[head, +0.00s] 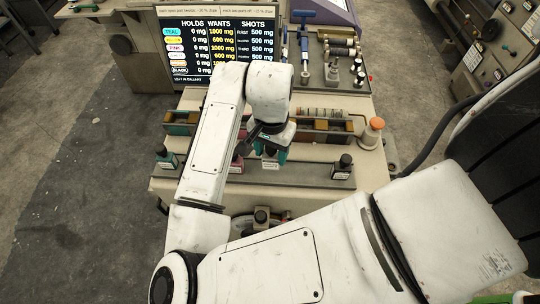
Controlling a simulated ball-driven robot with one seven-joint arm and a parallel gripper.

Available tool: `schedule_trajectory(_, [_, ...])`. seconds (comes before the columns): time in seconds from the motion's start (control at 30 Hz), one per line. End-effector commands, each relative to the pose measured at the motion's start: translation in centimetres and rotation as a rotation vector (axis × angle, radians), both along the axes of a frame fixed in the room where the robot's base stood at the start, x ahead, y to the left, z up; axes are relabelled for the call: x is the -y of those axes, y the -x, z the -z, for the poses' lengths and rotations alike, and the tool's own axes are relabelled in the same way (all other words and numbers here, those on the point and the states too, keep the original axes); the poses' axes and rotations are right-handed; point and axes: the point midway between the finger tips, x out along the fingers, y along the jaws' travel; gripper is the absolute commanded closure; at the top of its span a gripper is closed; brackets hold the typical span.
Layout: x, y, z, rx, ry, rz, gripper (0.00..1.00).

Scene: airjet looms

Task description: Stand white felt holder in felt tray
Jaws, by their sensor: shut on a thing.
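My gripper (269,147) is at the end of my white arm, over the front part of the bench. My wrist hides much of it. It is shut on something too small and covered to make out. Dark and teal parts show at its tip, just above a small white label. I cannot pick out the white felt holder for certain. A long rack (341,137) with coloured compartments lies behind the gripper and may be the felt tray, but I cannot tell.
An orange-capped bottle (372,132) stands at the rack's right end.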

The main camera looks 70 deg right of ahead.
Motion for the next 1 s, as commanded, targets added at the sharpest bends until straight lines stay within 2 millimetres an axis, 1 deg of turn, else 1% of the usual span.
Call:
schedule_trajectory(0.07, [0.1, -0.3, 0.5, -0.001, -0.002, 0.000, 0.80])
schedule_trajectory(0.2, [0.1, -0.4, 2.4, -0.002, -0.003, -0.002, 0.80])
schedule_trajectory(0.3, [0.1, -0.4, 3.4, -0.002, -0.002, 0.000, 0.80])
schedule_trajectory(0.67, [0.1, -0.4, 3.9, 0.000, -0.001, 0.000, 0.80])
schedule_trajectory(0.7, [0.1, -0.4, 3.8, 0.000, -0.001, 0.000, 0.43])
schedule_trajectory(0.93, [0.1, -0.4, 3.8, 0.000, -0.001, 0.000, 0.21])
schedule_trajectory(1.0, [0.1, -0.4, 3.8, 0.000, -0.001, 0.000, 0.20])
